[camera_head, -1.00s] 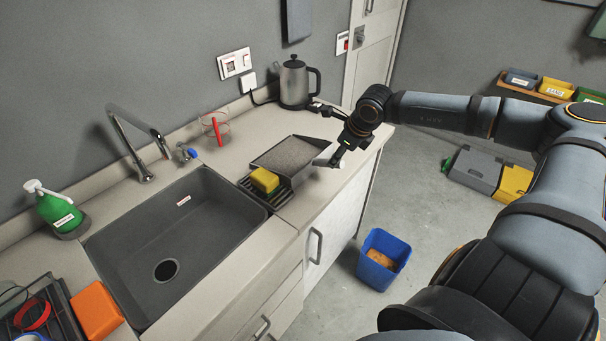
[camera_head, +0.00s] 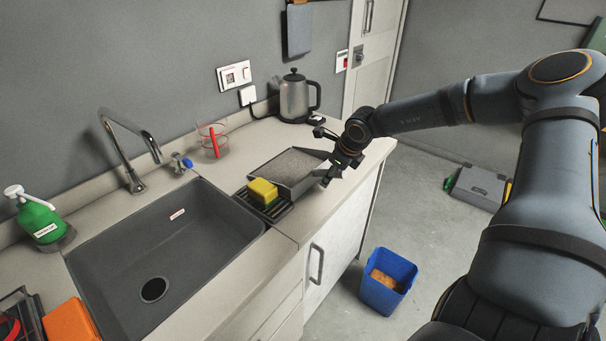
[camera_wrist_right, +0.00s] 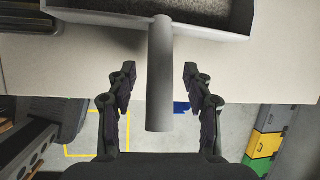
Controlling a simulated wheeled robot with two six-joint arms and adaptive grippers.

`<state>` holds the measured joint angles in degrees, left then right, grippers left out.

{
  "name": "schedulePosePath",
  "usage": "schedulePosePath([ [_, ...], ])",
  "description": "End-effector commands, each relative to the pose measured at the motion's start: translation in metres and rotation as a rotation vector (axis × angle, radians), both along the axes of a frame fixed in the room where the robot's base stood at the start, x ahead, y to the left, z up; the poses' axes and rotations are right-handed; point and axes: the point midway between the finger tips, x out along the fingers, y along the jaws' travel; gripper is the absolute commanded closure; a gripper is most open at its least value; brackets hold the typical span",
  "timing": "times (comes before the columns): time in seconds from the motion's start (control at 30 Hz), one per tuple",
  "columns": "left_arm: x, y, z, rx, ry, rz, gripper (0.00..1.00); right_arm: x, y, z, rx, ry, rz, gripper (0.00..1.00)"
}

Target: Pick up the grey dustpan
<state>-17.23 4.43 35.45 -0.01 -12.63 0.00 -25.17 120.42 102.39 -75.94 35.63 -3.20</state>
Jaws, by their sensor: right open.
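The grey dustpan (camera_head: 287,168) lies on the countertop behind the yellow sponge, its pan holding dark speckled grit. In the right wrist view the dustpan's rim (camera_wrist_right: 213,33) is at the top and its light grey handle (camera_wrist_right: 160,80) points toward my wrist. My right gripper (camera_head: 333,171) is at the handle end of the dustpan, over the counter's front edge. It also shows in the right wrist view (camera_wrist_right: 158,72), open, with one finger on each side of the handle and a visible gap on both sides. My left gripper is not in view.
A yellow sponge (camera_head: 262,190) sits on a black ribbed rack (camera_head: 270,209) right beside the dustpan. The sink (camera_head: 160,245) is to the left. A kettle (camera_head: 295,98) stands behind. A blue bin (camera_head: 387,281) is on the floor below the counter's front.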

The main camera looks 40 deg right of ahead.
Motion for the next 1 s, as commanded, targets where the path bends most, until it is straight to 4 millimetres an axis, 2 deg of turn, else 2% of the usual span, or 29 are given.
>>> schedulePosePath([
  [0.2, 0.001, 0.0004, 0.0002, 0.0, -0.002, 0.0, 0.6, 0.0002, 0.0, -0.0004, 0.0, 0.0, 0.0, 0.5],
  [0.57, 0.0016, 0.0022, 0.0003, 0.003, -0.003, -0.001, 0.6, 0.0, -0.0001, -0.0004, 0.0, 0.0, 0.0, 0.99],
  [1.0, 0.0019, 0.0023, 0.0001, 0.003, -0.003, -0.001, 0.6, 0.0006, -0.0003, 0.004, 0.0, -0.002, 0.0, 1.0],
])
